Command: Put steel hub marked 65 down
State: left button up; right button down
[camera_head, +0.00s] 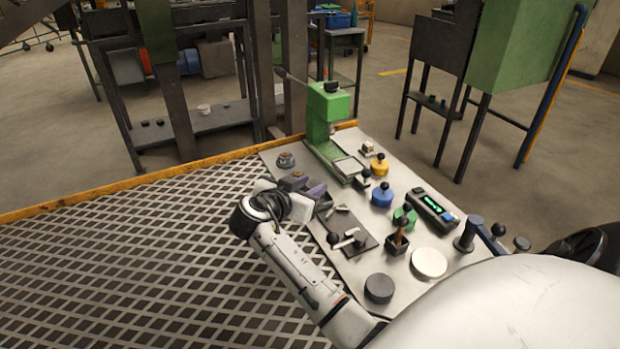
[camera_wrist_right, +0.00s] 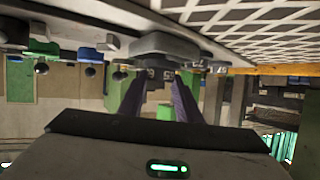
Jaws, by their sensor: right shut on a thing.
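My right gripper (camera_head: 307,187) has purple-grey fingers and is over the left edge of the pale bench plate (camera_head: 350,275). It is shut on a small hub (camera_head: 297,176), mostly covered by the fingers. Whether the held hub touches the plate cannot be told. Another grey hub (camera_head: 286,160) stands apart on the plate, just behind the gripper. My left gripper is not in view.
A green press (camera_head: 326,118) stands at the back of the plate. Yellow (camera_head: 379,166), blue (camera_head: 382,195) and green (camera_head: 405,216) knobbed pieces stand to the right. A dark lever fixture (camera_head: 350,240) is in front of the gripper. Yellow-edged grating (camera_head: 130,265) lies left.

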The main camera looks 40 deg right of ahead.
notch_tip(320, 180, down, 2)
jog(key=shift+f, duration=0.1)
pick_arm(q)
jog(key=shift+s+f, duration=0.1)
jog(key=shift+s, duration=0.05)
pick_arm(e)
jog(key=c, duration=1.3)
grip_release()
jog(key=shift+a+r, duration=0.2)
jog(key=shift+a, duration=0.15)
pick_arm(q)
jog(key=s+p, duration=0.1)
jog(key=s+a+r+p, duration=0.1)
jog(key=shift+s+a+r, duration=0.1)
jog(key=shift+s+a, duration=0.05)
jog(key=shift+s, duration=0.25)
pick_arm(e)
jog(key=v, duration=1.1)
jog(key=shift+s+a, duration=0.1)
jog(key=shift+s, duration=0.05)
